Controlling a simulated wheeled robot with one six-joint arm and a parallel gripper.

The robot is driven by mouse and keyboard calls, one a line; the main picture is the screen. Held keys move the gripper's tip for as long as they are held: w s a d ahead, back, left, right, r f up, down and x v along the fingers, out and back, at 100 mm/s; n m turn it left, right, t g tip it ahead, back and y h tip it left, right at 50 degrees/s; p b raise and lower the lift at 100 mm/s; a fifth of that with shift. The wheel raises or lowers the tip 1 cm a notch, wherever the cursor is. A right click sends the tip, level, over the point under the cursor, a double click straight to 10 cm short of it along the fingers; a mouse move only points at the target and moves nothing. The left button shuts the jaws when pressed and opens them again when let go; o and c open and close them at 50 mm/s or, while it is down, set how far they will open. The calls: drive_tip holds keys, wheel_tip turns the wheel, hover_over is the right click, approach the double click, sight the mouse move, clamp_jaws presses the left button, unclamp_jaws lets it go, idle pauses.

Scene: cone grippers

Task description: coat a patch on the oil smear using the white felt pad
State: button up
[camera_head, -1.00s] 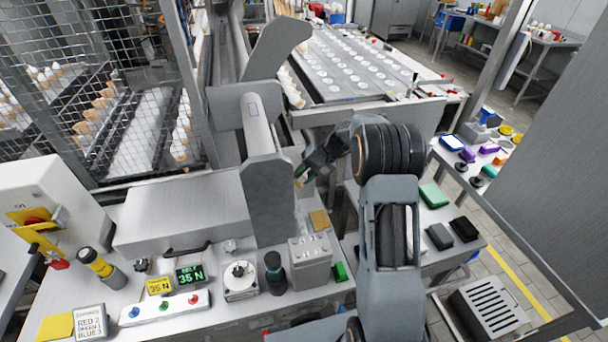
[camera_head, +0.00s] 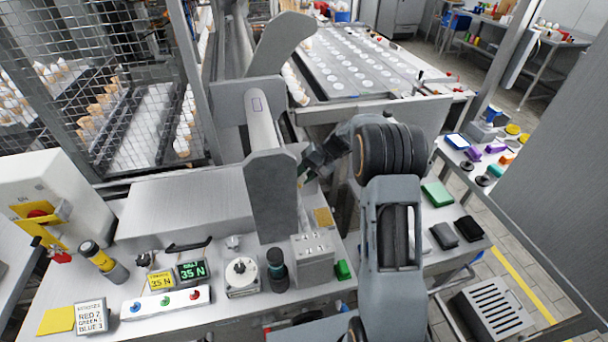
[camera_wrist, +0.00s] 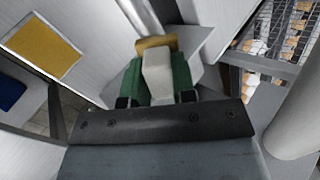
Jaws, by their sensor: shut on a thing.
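My gripper (camera_wrist: 158,85) has green fingers and is shut on a whitish block (camera_wrist: 157,73), which I take to be the white felt pad. A tan, rounded piece (camera_wrist: 156,43) lies across the block's far end, close to a grey metal plate. I cannot tell whether it is part of the pad or whether the pad touches the plate. In the head view my gripper (camera_head: 306,174) is small and partly hidden beside the grey machine post. I cannot make out the oil smear for certain in either view.
A mustard square (camera_wrist: 45,48) lies on a grey surface at left in the wrist view. In the head view, the grey machine post (camera_head: 271,195) stands beside my gripper. A grey box (camera_head: 312,258) and a green block (camera_head: 343,270) sit on the bench below.

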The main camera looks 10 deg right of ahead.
drive_tip(key=shift+w+p, duration=0.8)
drive_tip(key=shift+w, duration=3.15)
drive_tip(key=shift+w+f, duration=0.1)
drive_tip(key=shift+s+b, duration=1.7)
drive_tip(key=shift+s, duration=1.3)
drive_tip(key=shift+s+b, duration=0.35)
drive_tip(key=shift+s, duration=0.8)
drive_tip(key=shift+d+r, duration=0.1)
drive_tip(key=shift+r, duration=0.15)
drive_tip(key=shift+p+v, duration=1.5)
drive_tip(key=shift+v, duration=1.4)
